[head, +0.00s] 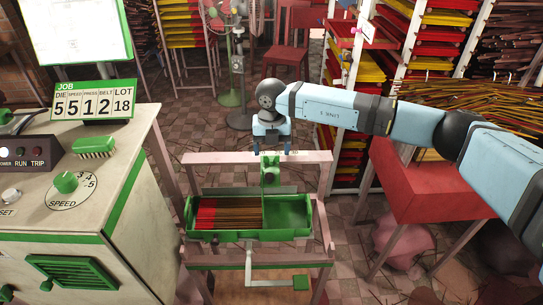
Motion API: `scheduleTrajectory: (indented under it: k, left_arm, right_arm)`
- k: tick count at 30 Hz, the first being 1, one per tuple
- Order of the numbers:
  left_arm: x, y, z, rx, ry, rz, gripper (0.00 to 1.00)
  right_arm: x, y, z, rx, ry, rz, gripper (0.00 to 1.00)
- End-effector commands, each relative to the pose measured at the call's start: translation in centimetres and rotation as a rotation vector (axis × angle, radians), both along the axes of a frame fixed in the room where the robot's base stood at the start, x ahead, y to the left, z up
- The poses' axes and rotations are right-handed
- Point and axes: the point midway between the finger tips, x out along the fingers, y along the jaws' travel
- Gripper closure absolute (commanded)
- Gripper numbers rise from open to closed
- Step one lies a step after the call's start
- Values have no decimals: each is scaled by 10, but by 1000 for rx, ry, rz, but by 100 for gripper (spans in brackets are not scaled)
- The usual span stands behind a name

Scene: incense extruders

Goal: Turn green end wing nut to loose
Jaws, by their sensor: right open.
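My right gripper (271,150) reaches in from the right and points down over the back rail of a pink frame. Its fingers are apart, with a small gap between them. A green upright part (270,172) with a round knob-like spot stands just below the gripper, behind the green tray. I cannot tell which bit of it is the wing nut, or whether the fingers touch it. My left gripper is not in view.
The green tray (250,236) holds brown sticks with red ends. The machine cabinet (120,185) stands left, a red table (425,190) right. A fan (238,70) and red chair (287,45) stand behind.

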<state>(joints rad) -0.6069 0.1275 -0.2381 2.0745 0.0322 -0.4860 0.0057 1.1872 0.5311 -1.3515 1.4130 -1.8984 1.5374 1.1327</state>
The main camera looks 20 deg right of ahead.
Motion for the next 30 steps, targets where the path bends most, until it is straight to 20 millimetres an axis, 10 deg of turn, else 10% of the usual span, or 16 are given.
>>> scheduleTrajectory:
  k: [17,24,30]
  left_arm:
    - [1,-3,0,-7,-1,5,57]
    - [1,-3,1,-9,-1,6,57]
    - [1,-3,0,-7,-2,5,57]
  right_arm:
    - [0,1,-32,1,0,2,26]
    - [0,1,-32,1,0,2,75]
    - [0,1,-32,1,0,9,75]
